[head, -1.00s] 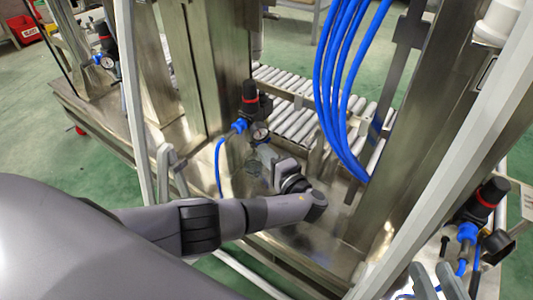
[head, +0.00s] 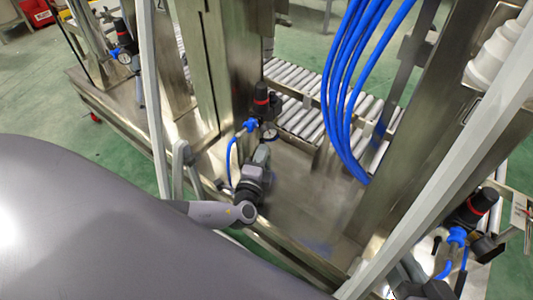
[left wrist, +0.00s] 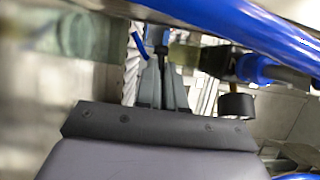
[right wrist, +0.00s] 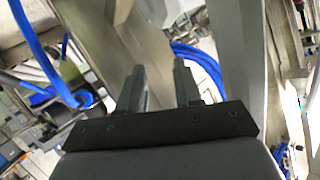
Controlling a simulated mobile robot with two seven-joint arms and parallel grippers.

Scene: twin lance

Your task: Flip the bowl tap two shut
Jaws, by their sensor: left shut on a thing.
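The middle filter regulator (head: 262,97) has a black bowl, a red ring, a blue fitting and a round gauge. My left gripper (head: 263,152) is just below it in the head view, and the bowl's underside is hidden there. In the left wrist view, my left gripper (left wrist: 161,72) has its fingers close together around a thin dark stem with a small head, seemingly the bowl tap (left wrist: 161,49). How the tap is turned cannot be told. My right gripper (right wrist: 158,80) is open and empty, its fingers apart. It is low at the right in the head view.
Blue hoses (head: 343,90) hang right of the middle regulator. Steel posts (head: 220,60) and pale frame bars (head: 152,100) stand close to my left arm. A roller conveyor (head: 300,110) lies behind. Other regulators stand at the left (head: 122,42) and right (head: 470,215).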

